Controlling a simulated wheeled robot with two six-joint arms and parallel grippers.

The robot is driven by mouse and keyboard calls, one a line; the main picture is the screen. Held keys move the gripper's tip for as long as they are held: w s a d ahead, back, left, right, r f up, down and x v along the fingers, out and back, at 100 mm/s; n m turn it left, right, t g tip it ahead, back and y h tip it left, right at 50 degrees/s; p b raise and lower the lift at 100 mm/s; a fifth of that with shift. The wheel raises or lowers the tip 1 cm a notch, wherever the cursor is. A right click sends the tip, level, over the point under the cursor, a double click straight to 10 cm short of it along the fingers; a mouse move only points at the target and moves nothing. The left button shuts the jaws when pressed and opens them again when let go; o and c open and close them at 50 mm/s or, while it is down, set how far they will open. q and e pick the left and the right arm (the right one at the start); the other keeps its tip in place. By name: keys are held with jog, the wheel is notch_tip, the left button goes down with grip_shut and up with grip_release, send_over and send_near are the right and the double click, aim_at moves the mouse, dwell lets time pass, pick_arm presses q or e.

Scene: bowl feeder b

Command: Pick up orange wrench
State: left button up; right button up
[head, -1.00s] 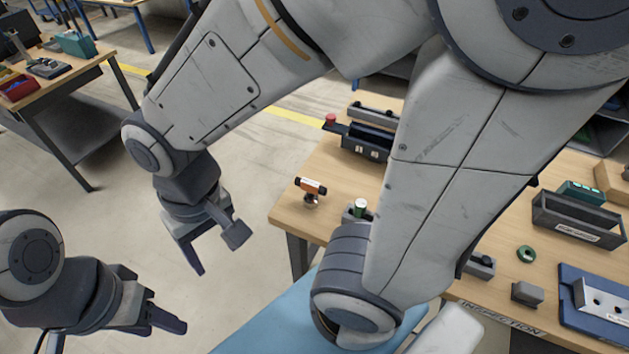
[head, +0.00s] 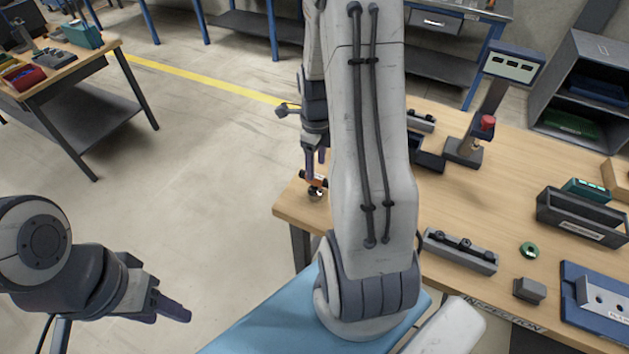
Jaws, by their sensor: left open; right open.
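The orange wrench (head: 317,182) is a small orange and black piece on a small dark stand (head: 314,194), near the left edge of the wooden table. My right gripper (head: 315,162) points down just above it with its fingers open, and the fingers partly hide it. I cannot tell whether the fingertips touch it. My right arm covers the table just to its right. My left gripper (head: 172,311) is open and empty at the lower left, over the floor and well away from the table.
A post with a red knob (head: 488,122) stands at the back. Open floor lies left of the table.

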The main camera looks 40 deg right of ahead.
aim_at(315, 181)
jog(key=shift+f, duration=0.85)
notch_tip(315, 181, down, 5)
jog(key=shift+a+r+p, duration=0.15)
jog(key=shift+r+p, duration=0.05)
jog(key=shift+p, duration=0.65)
jog(key=shift+w+f, duration=0.1)
jog(key=shift+f, duration=0.25)
grip_shut()
